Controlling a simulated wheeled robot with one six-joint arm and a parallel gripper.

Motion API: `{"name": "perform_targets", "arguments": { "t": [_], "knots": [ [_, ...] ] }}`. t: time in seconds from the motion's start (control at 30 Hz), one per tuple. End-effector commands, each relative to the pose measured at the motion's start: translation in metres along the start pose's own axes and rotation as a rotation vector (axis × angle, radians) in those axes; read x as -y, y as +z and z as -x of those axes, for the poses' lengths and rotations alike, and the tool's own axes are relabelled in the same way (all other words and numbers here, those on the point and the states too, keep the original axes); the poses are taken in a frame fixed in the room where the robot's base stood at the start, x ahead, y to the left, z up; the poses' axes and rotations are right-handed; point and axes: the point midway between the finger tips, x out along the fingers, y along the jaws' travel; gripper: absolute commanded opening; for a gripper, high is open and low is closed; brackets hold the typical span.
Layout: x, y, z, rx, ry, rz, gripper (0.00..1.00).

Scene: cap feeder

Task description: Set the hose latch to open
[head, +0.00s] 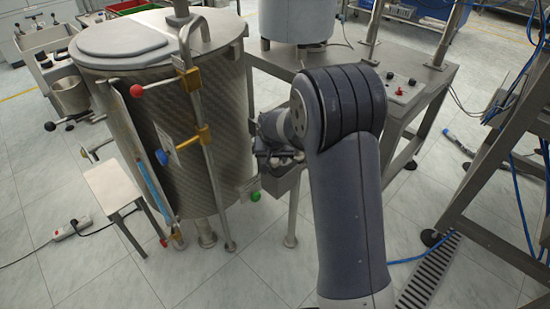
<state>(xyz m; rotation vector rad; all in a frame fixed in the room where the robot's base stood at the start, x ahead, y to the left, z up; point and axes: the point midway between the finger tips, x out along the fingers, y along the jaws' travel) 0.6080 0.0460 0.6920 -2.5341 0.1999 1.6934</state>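My arm rises from the lower right, and its bulk hides much of my gripper (280,160). The gripper is beside the right side of a large steel tank (205,130). I cannot tell whether its fingers are open or shut, or whether they touch anything. I cannot make out for certain which part is the hose latch. A lever with a red ball end (137,90) and brass-coloured fittings (190,79) are on the tank's front pipe. A green knob (255,196) shows low on the tank's right side, below the gripper.
A steel frame table (440,75) with a red button stands behind my arm. A metal frame (490,160) with blue hoses is at the right. A small bench (108,186) stands left of the tank, and a power strip (72,229) lies on the tiled floor.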

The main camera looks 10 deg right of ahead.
Motion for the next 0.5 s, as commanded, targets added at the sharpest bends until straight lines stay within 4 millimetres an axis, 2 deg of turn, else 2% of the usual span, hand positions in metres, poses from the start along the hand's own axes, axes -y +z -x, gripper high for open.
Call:
{"name": "perform_targets", "arguments": {
  "t": [0.33,0.5],
  "knots": [
    [0.0,-0.001,0.004,-0.001,0.0,0.0,0.5],
    [0.001,-0.002,0.027,-0.004,-0.002,0.0,0.5]
  ]
}}
